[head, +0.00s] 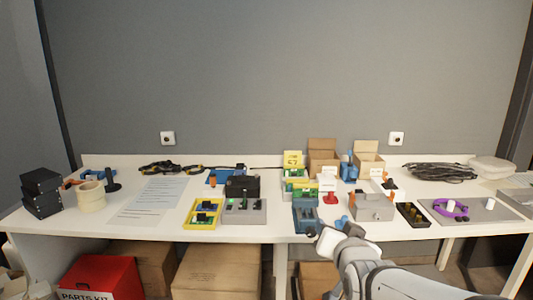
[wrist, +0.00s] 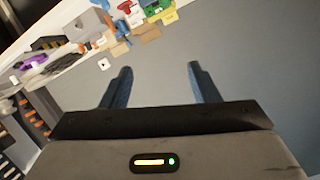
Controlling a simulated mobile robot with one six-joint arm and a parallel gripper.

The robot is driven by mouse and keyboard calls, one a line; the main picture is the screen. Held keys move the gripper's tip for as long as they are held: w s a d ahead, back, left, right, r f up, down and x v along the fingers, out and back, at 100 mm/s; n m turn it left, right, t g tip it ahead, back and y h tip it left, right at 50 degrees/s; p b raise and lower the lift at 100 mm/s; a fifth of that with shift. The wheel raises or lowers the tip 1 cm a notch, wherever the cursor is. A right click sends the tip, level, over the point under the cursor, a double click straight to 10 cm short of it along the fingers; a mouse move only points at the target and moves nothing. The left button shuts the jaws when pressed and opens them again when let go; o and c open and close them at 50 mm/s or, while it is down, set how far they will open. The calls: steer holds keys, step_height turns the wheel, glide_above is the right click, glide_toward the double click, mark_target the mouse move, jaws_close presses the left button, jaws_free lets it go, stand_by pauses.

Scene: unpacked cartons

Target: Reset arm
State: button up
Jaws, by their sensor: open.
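My arm (head: 360,268) reaches in from the lower right of the head view, its end just in front of the table's front edge. In the wrist view my gripper (wrist: 159,70) is open, with two dark blue fingers apart and only plain grey surface between them. Nothing is held. In the head view the fingers are too small to make out clearly.
A long white table (head: 120,228) carries a yellow tray (head: 203,214), a grey fixture box (head: 371,207), a blue bin (head: 306,219) and a black bin (head: 413,214) near its front edge. Cardboard cartons (head: 217,273) and a red parts box (head: 100,279) stand below.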

steer(key=s+r+n+g+p, duration=0.2)
steer(key=s+g+p, duration=0.4)
steer(key=s, duration=0.2)
steer(key=s+r+n+g+p, duration=0.2)
steer(key=s+g+p, duration=0.4)
steer(key=s, duration=0.3)
steer(key=shift+p, duration=0.6)
steer(key=shift+s+d, duration=0.1)
